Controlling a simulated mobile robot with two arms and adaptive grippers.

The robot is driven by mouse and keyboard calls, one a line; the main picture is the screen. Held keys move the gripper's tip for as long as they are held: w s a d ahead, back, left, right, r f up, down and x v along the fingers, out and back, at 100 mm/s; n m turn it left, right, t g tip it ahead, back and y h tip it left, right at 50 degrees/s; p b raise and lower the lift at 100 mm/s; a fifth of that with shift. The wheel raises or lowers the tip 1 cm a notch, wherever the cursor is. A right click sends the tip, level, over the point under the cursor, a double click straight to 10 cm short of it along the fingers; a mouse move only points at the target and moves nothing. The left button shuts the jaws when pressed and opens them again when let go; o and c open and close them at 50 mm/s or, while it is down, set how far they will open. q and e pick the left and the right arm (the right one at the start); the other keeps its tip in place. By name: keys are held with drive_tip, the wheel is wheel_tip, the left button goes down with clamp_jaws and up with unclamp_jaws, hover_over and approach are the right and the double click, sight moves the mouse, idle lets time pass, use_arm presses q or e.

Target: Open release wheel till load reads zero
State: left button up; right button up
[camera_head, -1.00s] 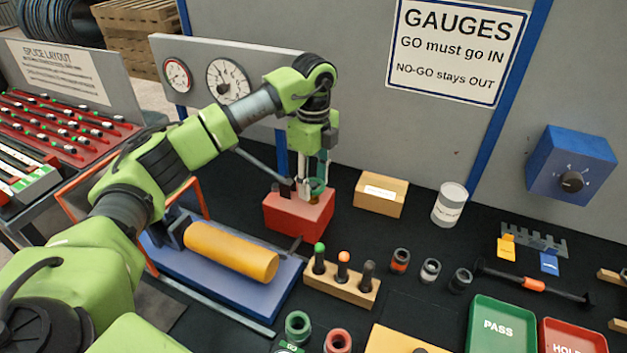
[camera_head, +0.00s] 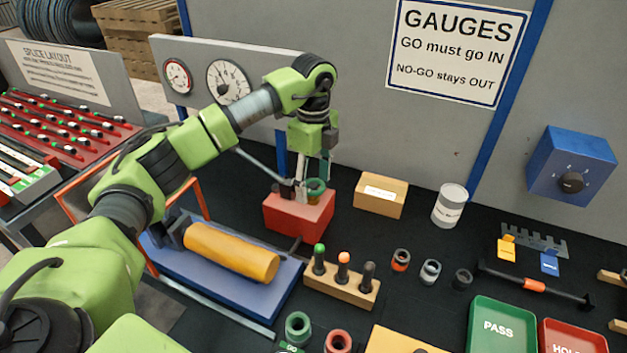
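The green release wheel (camera_head: 317,187) sits on top of the red pump block (camera_head: 299,215) at the middle of the bench. My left gripper (camera_head: 308,182) points down at the wheel from above, its fingers at the wheel. Its fingers are small and overlap the wheel, so I cannot tell whether they are closed on it. Two dials are on the grey panel behind my arm: a small dial (camera_head: 177,76) and a larger dial (camera_head: 228,82). The larger needle is too small to read exactly. My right gripper is not in view.
A yellow cylinder (camera_head: 232,252) lies on a blue base (camera_head: 222,285) left of the pump. A wooden plug rack (camera_head: 341,288), a wooden box (camera_head: 381,194) and a white cup (camera_head: 449,204) stand to the right. Green PASS tray (camera_head: 501,326) is at front right.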

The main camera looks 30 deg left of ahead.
sight(313, 185)
use_arm(q)
wheel_tip(313, 185, up, 12)
idle(0.5)
idle(0.3)
